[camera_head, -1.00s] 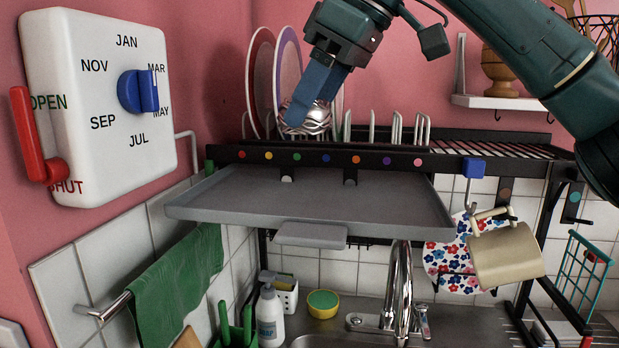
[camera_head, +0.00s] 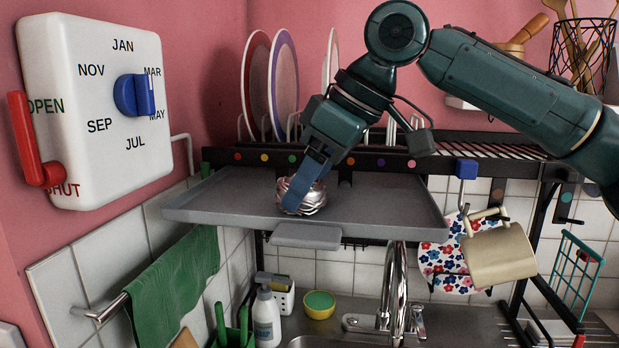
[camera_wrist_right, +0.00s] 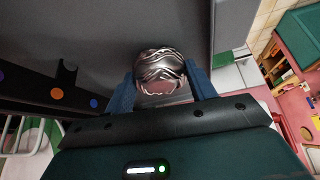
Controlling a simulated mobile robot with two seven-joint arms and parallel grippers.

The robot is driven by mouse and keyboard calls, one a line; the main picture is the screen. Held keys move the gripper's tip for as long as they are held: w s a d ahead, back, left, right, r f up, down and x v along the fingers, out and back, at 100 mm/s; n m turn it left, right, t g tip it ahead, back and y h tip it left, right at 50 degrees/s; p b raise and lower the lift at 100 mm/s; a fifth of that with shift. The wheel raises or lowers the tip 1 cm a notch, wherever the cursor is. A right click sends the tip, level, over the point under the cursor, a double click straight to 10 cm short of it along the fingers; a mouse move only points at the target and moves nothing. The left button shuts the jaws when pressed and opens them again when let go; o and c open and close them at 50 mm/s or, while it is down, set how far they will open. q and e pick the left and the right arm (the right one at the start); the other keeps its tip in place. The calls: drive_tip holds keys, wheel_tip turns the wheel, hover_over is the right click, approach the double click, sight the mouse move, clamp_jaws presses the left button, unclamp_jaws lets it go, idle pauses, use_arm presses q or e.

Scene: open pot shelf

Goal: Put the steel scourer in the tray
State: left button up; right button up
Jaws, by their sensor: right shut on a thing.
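The steel scourer (camera_head: 301,198) is a shiny ball of coiled metal. It also shows in the right wrist view (camera_wrist_right: 160,72), between the two blue fingers. My right gripper (camera_head: 303,190) is shut on it, reaching down from the upper right over the grey tray (camera_head: 390,205). The scourer is at the tray's middle, low over its floor; I cannot tell whether it touches the floor. The tray is flat with a low rim and a front tab, and hangs before the rack. My left gripper is not in view.
The rack's black rail with coloured dots (camera_head: 396,163) runs behind the tray, with upright plates (camera_head: 284,70) beyond. A tap (camera_head: 393,285) stands below. A cream mug (camera_head: 498,255) hangs at the right. The tray's left and right parts are clear.

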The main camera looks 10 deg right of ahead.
drive_tip(key=o, duration=1)
drive_tip(key=shift+c, duration=0.2)
drive_tip(key=v, duration=1.2)
